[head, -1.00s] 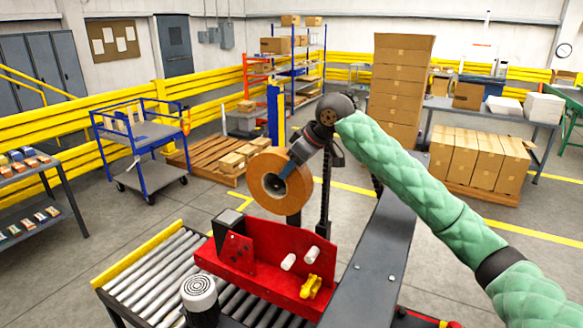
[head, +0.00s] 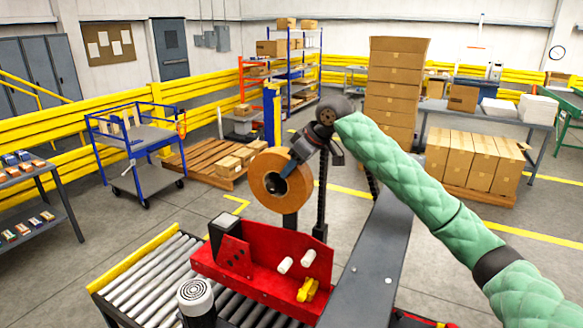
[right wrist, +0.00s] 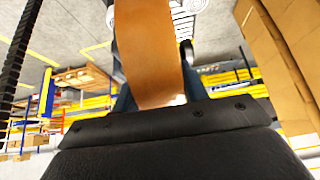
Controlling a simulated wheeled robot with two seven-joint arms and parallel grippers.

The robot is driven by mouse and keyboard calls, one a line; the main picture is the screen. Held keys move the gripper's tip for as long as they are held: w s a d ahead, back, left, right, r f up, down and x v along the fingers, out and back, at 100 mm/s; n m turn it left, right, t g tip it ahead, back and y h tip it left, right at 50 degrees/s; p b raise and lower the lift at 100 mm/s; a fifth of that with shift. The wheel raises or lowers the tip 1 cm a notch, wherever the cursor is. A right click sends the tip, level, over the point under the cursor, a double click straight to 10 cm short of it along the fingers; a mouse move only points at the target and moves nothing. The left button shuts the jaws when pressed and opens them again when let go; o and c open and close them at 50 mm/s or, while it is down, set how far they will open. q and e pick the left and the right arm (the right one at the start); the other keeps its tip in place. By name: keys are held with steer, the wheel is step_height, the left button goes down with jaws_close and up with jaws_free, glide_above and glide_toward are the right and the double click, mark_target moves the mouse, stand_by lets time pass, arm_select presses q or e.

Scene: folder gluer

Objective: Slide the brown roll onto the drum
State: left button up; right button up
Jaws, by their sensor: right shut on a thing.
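The brown roll (head: 299,188) is upright, with its flat face and centre hole turned toward the head camera. A dark round part shows in its hole; I cannot tell whether it is the drum or how far the roll sits around it. My right gripper (head: 284,168) is shut on the roll's upper rim. In the right wrist view the brown roll (right wrist: 146,45) fills the gap between the blue-grey fingers of my right gripper (right wrist: 157,80). A dark post (head: 291,222) stands below the roll. My left gripper is not in view.
A red bracket (head: 262,282) with white pegs and a yellow knob stands in front of the roll. A roller conveyor (head: 150,282) lies at the lower left. A dark grey machine beam (head: 374,262) runs to the right. Floor is open left of the roll.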

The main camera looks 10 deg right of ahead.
steer(key=shift+w+d+r, duration=0.15)
steer(key=shift+w+d, duration=0.3)
steer(key=shift+w, duration=0.2)
steer(key=o, duration=1.5)
steer(key=shift+c, duration=0.2)
